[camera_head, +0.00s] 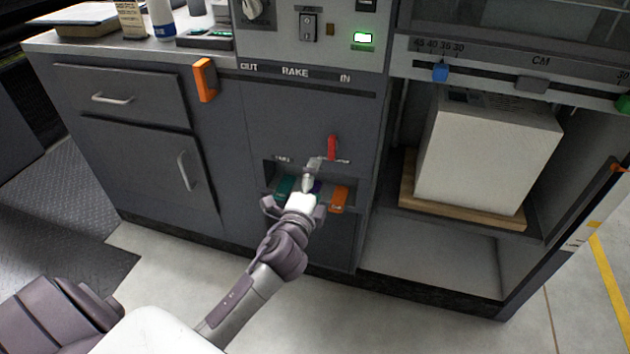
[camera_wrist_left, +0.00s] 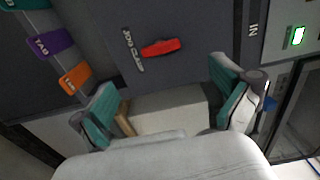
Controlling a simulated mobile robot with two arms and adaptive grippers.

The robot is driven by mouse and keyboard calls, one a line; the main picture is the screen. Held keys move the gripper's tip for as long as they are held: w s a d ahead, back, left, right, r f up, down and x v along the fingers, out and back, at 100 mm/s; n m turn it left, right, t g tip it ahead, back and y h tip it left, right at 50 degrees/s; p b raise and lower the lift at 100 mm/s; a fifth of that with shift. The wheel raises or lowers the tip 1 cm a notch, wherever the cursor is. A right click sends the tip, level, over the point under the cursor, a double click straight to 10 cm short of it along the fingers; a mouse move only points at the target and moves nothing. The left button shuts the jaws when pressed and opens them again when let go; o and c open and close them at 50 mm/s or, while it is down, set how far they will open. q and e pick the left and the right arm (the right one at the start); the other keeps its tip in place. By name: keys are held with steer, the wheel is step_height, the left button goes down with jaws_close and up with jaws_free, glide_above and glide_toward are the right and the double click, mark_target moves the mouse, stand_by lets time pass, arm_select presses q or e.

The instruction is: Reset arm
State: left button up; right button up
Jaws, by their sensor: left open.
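My left gripper (camera_head: 308,180) reaches in from below in the head view, in front of the recess in the dark cabinet front. In the left wrist view its two teal-padded fingers (camera_wrist_left: 168,108) are spread apart, with nothing held between them. The recess holds a teal unit (camera_head: 284,188), a purple unit (camera_head: 316,187) partly behind the gripper, and an orange unit (camera_head: 339,199). They also show at upper left in the left wrist view. A red lever (camera_head: 332,147) sits above the recess, apart from the gripper. My right gripper is not in view.
An orange handle (camera_head: 205,79) sticks out at the cabinet's upper left. A white paper stack (camera_head: 487,155) stands on a wooden board (camera_head: 408,190) in the right bay. A green display (camera_head: 362,38) glows above. Bottles and small items fill the left countertop. The floor in front is clear.

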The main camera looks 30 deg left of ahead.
arm_select(q)
steer(key=shift+s, duration=0.25)
stand_by(0.3)
